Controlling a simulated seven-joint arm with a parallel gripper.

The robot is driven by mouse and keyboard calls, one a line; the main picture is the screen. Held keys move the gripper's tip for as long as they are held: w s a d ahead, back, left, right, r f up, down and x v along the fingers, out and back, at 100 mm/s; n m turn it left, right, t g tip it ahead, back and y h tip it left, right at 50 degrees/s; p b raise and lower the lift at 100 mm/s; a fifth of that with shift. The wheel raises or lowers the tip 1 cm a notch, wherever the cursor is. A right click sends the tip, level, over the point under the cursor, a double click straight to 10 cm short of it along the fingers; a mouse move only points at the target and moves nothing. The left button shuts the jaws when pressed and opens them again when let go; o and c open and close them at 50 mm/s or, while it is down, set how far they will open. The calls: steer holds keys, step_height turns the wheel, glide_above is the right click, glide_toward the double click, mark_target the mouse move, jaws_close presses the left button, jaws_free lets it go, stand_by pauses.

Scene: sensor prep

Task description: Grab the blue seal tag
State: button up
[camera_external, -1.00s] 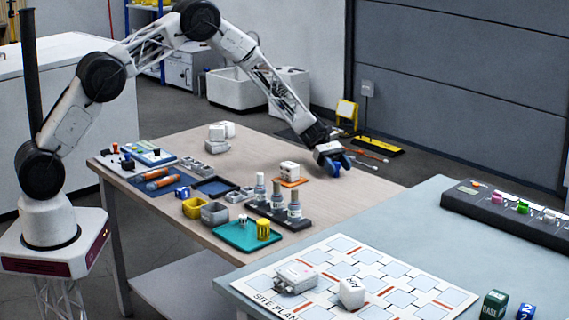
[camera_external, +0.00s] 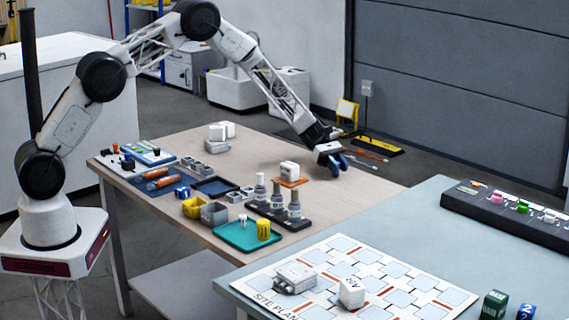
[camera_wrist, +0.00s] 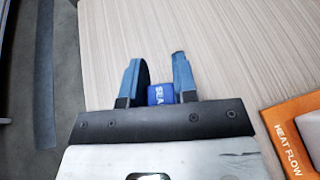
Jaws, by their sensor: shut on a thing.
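The blue seal tag (camera_wrist: 161,95), with white letters "SEA" showing, sits between the two blue fingers of my gripper (camera_wrist: 158,84) in the wrist view. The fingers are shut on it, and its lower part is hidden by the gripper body. I cannot tell whether the tag touches the table.
An orange "HEAT FLOW" mat (camera_wrist: 291,134) with a white block lies close to the right of my gripper in the wrist view. Black bottle stand (camera_external: 280,213), teal tray (camera_external: 233,237) and small bins stand nearer the camera.

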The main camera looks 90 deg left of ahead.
step_height(320, 180, up, 10)
stand_by(0.7)
stand_by(0.4)
